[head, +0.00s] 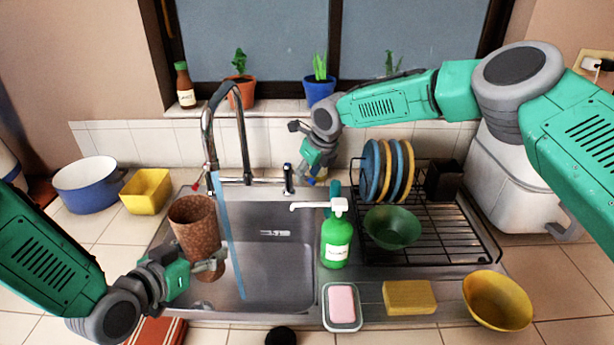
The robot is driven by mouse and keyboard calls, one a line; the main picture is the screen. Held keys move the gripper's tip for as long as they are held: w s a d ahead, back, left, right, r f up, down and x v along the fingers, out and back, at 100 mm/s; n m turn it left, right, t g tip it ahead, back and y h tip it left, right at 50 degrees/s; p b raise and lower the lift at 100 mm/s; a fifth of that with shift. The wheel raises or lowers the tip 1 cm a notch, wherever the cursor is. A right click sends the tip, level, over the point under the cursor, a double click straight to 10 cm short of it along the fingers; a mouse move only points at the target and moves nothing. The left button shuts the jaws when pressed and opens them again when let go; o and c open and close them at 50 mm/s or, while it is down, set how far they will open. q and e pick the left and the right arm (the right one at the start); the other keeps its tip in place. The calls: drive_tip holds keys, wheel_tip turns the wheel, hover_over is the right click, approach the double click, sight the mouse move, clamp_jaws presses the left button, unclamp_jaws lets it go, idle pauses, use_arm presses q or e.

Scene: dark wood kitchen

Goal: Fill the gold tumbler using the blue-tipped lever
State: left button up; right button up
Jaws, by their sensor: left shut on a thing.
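The tumbler (193,226), speckled brown-copper, is upright over the left part of the sink. My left gripper (212,262) is shut on its lower part. The faucet (208,130) arches above, and a blue water stream (230,245) falls from its spout just right of the tumbler into the basin. I cannot tell whether the stream touches the rim; the tumbler's inside level is not visible. A red-tipped lever (197,186) is left of the faucet. My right gripper (312,172) points down behind the sink, by a small blue tip (311,182); its fingers are partly unclear.
A green soap bottle (336,240) stands at the sink's right edge, beside the dish rack (450,235) with plates and a green bowl (392,227). A sponge (409,297) and soap dish (342,322) are in front.

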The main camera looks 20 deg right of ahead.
drive_tip(key=v, duration=1.1)
drive_tip(key=shift+d, duration=0.1)
use_arm(q)
drive_tip(key=w+d, duration=0.5)
drive_tip(key=w, duration=0.1)
idle(0.6)
drive_tip(key=s+a, duration=0.2)
drive_tip(key=s, duration=0.1)
drive_tip(key=s+a, duration=0.3)
drive_tip(key=shift+a, duration=0.1)
idle(0.4)
